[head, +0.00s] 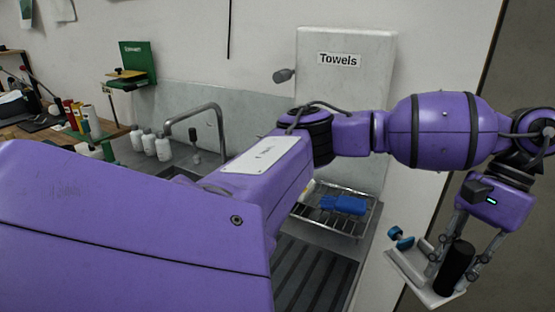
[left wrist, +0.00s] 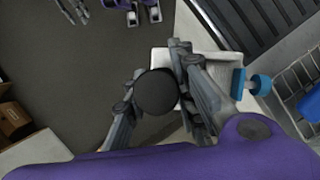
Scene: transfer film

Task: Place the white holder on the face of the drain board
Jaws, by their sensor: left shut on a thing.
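The white holder (head: 424,279) is a pale plate carrying a black upright cylinder and a blue knob. My left gripper (head: 457,268) is shut around the black cylinder and holds the holder in the air, tilted, at the lower right of the head view. In the left wrist view the holder (left wrist: 220,66) shows behind the fingers of my left gripper (left wrist: 157,94). The drain board (head: 310,275) is a dark ridged surface left of the holder, partly hidden by my arm. It also shows at the top right of the left wrist view (left wrist: 262,18). Grey finger-like parts at that view's top left may be my right gripper.
A wire rack (head: 325,224) with a blue cloth (head: 343,204) stands behind the drain board. A towel dispenser (head: 345,85) hangs on the wall. A faucet (head: 205,108) and white bottles (head: 149,144) stand at the sink. Open floor (left wrist: 60,80) lies below the gripper.

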